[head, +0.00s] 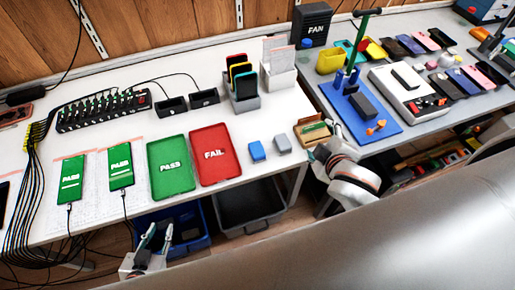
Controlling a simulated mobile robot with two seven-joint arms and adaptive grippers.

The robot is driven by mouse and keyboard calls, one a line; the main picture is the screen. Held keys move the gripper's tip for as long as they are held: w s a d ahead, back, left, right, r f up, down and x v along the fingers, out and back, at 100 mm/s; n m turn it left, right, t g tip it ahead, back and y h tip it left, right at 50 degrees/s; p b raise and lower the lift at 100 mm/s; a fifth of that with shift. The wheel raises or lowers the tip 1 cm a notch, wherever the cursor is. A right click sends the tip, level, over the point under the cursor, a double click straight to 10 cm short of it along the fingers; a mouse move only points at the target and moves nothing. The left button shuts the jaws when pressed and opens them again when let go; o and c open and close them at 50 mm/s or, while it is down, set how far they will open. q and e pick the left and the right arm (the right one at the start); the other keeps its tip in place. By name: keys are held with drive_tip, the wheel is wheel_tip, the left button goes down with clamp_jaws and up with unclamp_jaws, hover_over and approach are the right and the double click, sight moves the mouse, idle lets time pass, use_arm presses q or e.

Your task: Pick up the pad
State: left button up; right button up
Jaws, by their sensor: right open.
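A small blue block (257,151) and a small grey block (282,143) lie side by side on the white table, right of the red FAIL tray; either may be the pad, and I cannot tell which. My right gripper (328,142) is open at the table's right end, right of the grey block and close to a small wooden tray (311,138) with a green piece in it. Whether it touches that tray is unclear. My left gripper (157,238) is open and empty, fingers upward, in front of the white table's edge.
A green PASS tray (170,188) and red FAIL tray (215,176) lie left of the blocks. Two phones (70,183) are cabled on the left. Bins (247,227) stand below. A second table (400,142) at right holds a blue fixture (375,128).

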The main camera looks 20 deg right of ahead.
drive_tip(key=w+a+r+n+t+y, duration=0.35)
drive_tip(key=w+a+r, duration=0.25)
drive_tip(key=a+r, duration=0.3)
drive_tip(key=w+a+r+n+t+y, duration=0.3)
drive_tip(key=w+a+r+n+t, duration=0.3)
drive_tip(key=r, duration=0.6)
drive_tip(key=s+a+r+n+g+y, duration=0.2)
drive_tip(key=a+r+n+g+y, duration=0.1)
drive_tip(key=a+n+y, duration=0.3)
drive_tip(key=s+a+r+n+g+y, duration=0.2)
drive_tip(key=s+a+n+g+y, duration=0.15)
drive_tip(key=a+n, duration=0.4)
drive_tip(key=s+a+r+n+g+y, duration=0.2)
drive_tip(key=a+r+n+y, duration=0.1)
drive_tip(key=a+n+y, duration=0.35)
drive_tip(key=n+g+h, duration=1.2)
drive_tip(key=n+h, duration=0.3)
drive_tip(key=n, duration=0.1)
approach(257, 148)
drive_tip(key=x, duration=0.2)
drive_tip(key=shift+s+a+f, duration=0.1)
drive_tip(key=shift+s+f, duration=0.1)
drive_tip(key=shift+f, duration=0.2)
drive_tip(key=p+x, duration=0.1)
drive_tip(key=x, duration=0.6)
drive_tip(key=shift+w+f, duration=0.1)
drive_tip(key=c, duration=1.2)
